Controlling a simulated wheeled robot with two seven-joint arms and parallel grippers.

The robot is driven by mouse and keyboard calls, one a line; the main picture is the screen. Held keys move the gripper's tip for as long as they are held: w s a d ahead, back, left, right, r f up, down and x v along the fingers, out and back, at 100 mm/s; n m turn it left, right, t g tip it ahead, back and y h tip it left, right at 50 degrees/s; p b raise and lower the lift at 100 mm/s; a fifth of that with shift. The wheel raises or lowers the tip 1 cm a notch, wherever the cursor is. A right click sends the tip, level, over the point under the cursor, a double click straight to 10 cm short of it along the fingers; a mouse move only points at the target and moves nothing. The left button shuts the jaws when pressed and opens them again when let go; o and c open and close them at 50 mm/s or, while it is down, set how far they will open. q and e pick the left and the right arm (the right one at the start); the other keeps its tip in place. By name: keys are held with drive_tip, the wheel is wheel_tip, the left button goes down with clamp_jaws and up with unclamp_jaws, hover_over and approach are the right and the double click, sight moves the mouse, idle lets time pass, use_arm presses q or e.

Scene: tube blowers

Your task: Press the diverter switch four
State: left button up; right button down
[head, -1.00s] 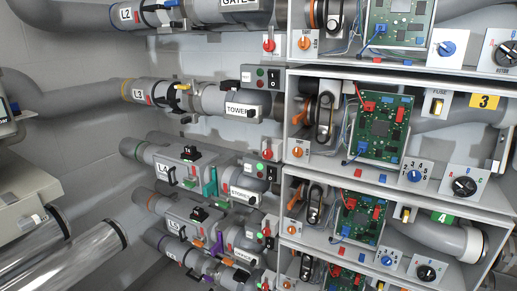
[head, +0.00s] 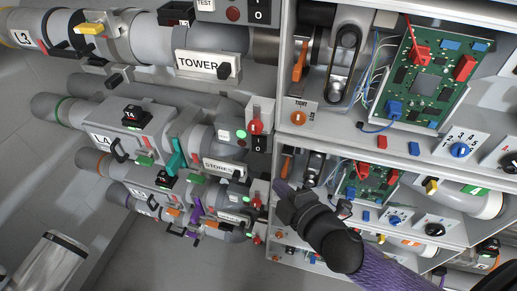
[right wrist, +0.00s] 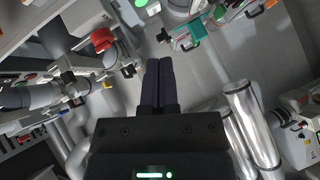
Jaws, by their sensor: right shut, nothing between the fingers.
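The L4 pipe (head: 70,108) runs across the left of the head view. It carries a black T4 block (head: 132,116), a teal lever (head: 176,158) and a STORES plate (head: 218,166) with a small black knob at its right end. Beside it are a lit green button (head: 241,134), a red knob (head: 255,126) and a black rocker switch (head: 259,144). I cannot tell for sure which is diverter switch four. My right gripper (head: 279,187) is shut and empty, right of and below the STORES plate, apparently clear of it. Its fingers (right wrist: 159,80) also show in the right wrist view. My left gripper is out of view.
Shelves with green circuit boards (head: 428,80) stand at the right, with a shelf edge (head: 340,140) close to my right arm. The TOWER pipe (head: 130,45) lies above L4, and the L5 pipe (head: 92,160) below. Bare floor (head: 160,262) shows at lower left.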

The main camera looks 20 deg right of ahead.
approach(254, 148)
drive_tip(key=w+a, duration=0.2)
drive_tip(key=a, duration=0.1)
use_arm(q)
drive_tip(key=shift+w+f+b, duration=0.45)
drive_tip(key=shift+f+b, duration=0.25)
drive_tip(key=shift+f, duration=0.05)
use_arm(e)
drive_tip(key=w, duration=0.1)
drive_tip(key=w+d+f, duration=0.1)
drive_tip(key=w+f, duration=0.1)
drive_tip(key=w, duration=0.1)
drive_tip(key=shift+d, duration=0.25)
